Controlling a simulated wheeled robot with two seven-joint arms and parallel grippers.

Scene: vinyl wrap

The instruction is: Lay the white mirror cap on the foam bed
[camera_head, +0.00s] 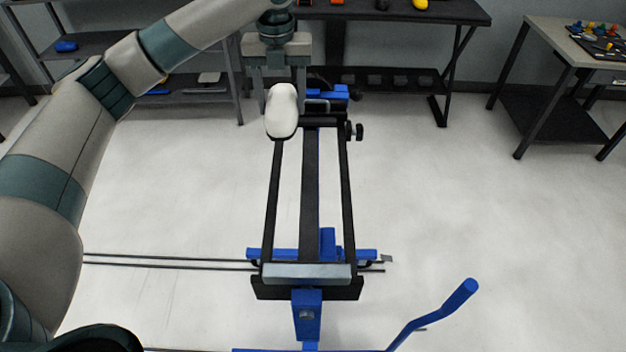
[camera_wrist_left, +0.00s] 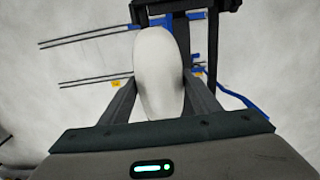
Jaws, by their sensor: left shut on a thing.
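The white mirror cap (camera_head: 282,112) is a smooth, elongated shell at the far end of the blue and black stand (camera_head: 311,190). My left gripper (camera_head: 280,86) points down over that end, shut on the cap. In the left wrist view the cap (camera_wrist_left: 158,75) sits between the two fingers of the left gripper (camera_wrist_left: 160,88). The stand has long black bars and a pale grey crosspiece (camera_head: 306,272) at its near end. I cannot tell which part of it is the foam bed. My right gripper is not in view.
A dark bench (camera_head: 400,12) stands at the back, and a side table (camera_head: 580,45) with small coloured items at the right. Shelves (camera_head: 100,43) are at the back left. A blue handle (camera_head: 440,312) sticks out near the front. The pale floor right of the stand is clear.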

